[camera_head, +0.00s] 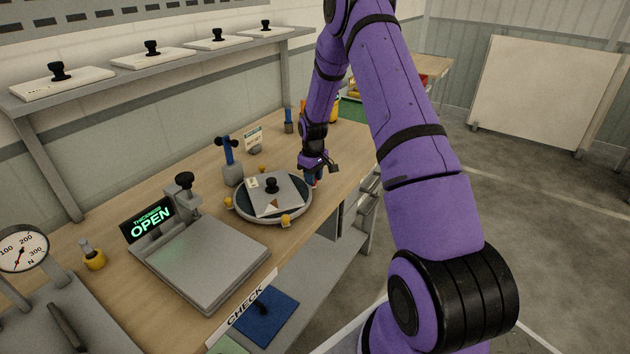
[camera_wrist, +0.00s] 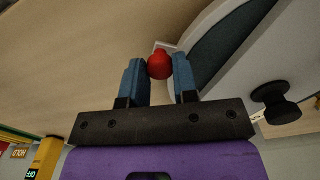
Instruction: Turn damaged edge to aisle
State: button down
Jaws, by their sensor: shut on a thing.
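A round turntable (camera_head: 240,211) sits on the workbench, with yellow stops at its rim. On it lies a pale square plate (camera_head: 287,186) with a black knob (camera_head: 271,185). A small tan triangular mark (camera_head: 273,209) shows near the plate's front edge; I cannot tell if it is the damage. My gripper (camera_head: 313,180) is at the turntable's right rim. In the wrist view, its blue fingers (camera_wrist: 159,75) are shut on a red ball knob (camera_wrist: 159,64) beside the turntable (camera_wrist: 195,32). The plate's knob (camera_wrist: 275,102) is at the right there.
A grey press (camera_head: 215,262) with a green "OPEN" sign (camera_head: 150,221) stands left of the turntable. A blue post (camera_head: 228,152) stands behind it. A shelf (camera_head: 150,72) holds several knobbed plates. A dial gauge (camera_head: 20,248) is at far left. Open floor (camera_head: 530,200) lies to the right.

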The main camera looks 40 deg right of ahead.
jog(key=shift+w+d+n, duration=0.15)
jog(key=shift+w+n, duration=0.7)
jog(key=shift+w, duration=0.2)
jog(key=shift+w+d+n, duration=0.1)
jog(key=shift+w+n, duration=0.75)
jog(key=shift+w, duration=0.2)
jog(key=shift+w+a+n, duration=0.25)
jog(key=shift+w+n, duration=0.6)
jog(key=shift+w, duration=0.2)
jog(key=shift+w+a+n, duration=0.2)
jog(key=shift+w+n, duration=0.65)
jog(key=shift+w, duration=0.2)
jog(key=c, duration=0.9)
grip_release()
notch_tip(320, 180, up, 11)
jog(key=shift+f, duration=0.1)
